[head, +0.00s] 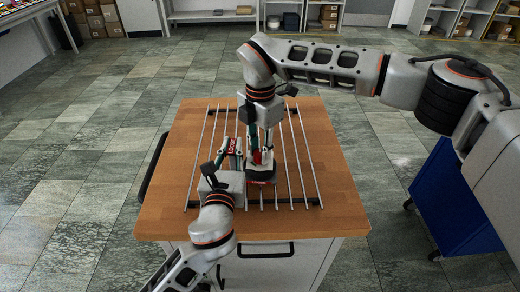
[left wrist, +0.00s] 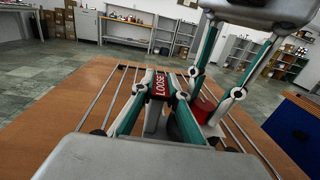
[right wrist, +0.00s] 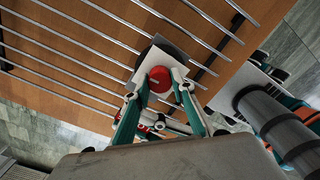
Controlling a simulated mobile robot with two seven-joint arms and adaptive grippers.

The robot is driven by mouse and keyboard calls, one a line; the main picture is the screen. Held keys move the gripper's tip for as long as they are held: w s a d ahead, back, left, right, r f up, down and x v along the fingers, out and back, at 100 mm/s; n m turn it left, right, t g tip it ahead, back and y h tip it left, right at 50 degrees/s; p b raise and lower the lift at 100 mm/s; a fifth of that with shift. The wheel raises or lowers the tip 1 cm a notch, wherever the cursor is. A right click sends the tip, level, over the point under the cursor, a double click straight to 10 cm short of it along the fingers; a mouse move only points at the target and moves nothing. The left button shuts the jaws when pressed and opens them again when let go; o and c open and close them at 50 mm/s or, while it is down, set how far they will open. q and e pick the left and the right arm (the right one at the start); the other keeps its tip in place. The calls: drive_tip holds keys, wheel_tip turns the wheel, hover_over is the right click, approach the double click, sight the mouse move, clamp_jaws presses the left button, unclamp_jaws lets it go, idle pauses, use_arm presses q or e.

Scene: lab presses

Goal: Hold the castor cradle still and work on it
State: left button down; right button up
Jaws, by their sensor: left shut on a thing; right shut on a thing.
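The castor cradle appears to be the small fixture at the middle of the wire rack, with a dark base (head: 262,176). A round red knob (right wrist: 160,78) sits on its pale plate in the right wrist view. My right gripper (head: 260,157) comes down from above and is shut on the red knob, with a fingertip on each side. My left gripper (left wrist: 160,84) is shut on a red piece marked LOOSE (left wrist: 160,86), just left of the right gripper in the head view. The fingers hide much of the cradle, and how the LOOSE piece joins it cannot be told.
The rack of parallel metal rods (head: 301,160) lies on a wooden-topped cabinet (head: 335,205). Bare wood surrounds the rack. A blue cart (head: 450,205) stands to the right. Shelves with boxes (head: 95,18) line the back wall. My two grippers are very close together.

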drive_tip(key=n, duration=1.3)
drive_tip(key=shift+n, duration=0.3)
drive_tip(key=n, duration=1.1)
drive_tip(key=shift+n, duration=0.5)
drive_tip(key=o, duration=1.1)
